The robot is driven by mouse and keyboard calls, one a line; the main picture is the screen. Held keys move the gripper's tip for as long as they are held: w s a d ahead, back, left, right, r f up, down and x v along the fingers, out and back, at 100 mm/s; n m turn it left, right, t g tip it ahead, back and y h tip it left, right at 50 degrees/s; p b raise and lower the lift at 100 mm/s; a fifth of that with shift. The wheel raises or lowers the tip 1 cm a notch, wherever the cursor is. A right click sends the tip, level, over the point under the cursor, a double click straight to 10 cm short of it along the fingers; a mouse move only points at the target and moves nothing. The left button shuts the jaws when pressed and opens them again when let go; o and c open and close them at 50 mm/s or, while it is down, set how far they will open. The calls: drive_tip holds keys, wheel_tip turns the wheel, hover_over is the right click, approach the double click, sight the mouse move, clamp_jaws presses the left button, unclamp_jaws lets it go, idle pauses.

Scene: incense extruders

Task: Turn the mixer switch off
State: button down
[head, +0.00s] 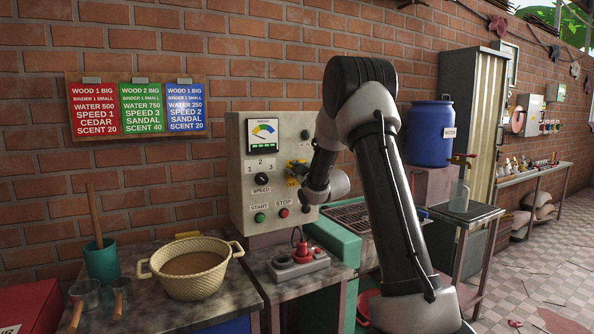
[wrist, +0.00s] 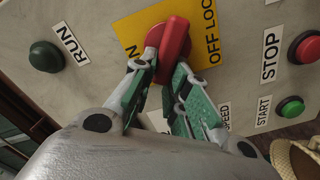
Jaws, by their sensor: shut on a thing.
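The mixer switch is a red rotary handle (wrist: 174,42) on a yellow plate (wrist: 207,15) in the wrist view. The plate reads "OFF LOCK" on the right, and a partly hidden label ending in "N" is on the left. My gripper (wrist: 160,72) has its two fingers closed on the handle's lower end. The handle stands nearly upright in the wrist view, between the labels; its exact setting I cannot tell. In the head view my gripper (head: 297,173) is at the right side of the grey control panel (head: 240,150), and the handle is hidden.
The panel has a green RUN button (wrist: 46,56), a red STOP button (wrist: 305,47) and a green START button (wrist: 290,107) near my gripper. A SPEED knob (head: 261,180) is left of it. Below are a basket (head: 190,282) and a red plug on a socket strip (head: 302,252).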

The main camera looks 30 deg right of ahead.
drive_tip(key=shift+a+f+n, duration=0.1)
drive_tip(key=shift+f+n, duration=0.2)
drive_tip(key=shift+n, duration=0.9)
drive_tip(key=shift+a+f+n, duration=0.1)
drive_tip(key=shift+f+n, duration=0.2)
drive_tip(key=shift+n, duration=0.9)
drive_tip(key=shift+a+f+n, duration=0.1)
drive_tip(key=shift+f+n, duration=0.2)
drive_tip(key=shift+n, duration=0.9)
drive_tip(key=c, duration=1.4)
unclamp_jaws()
drive_tip(key=s, duration=1.2)
drive_tip(key=shift+d, duration=0.2)
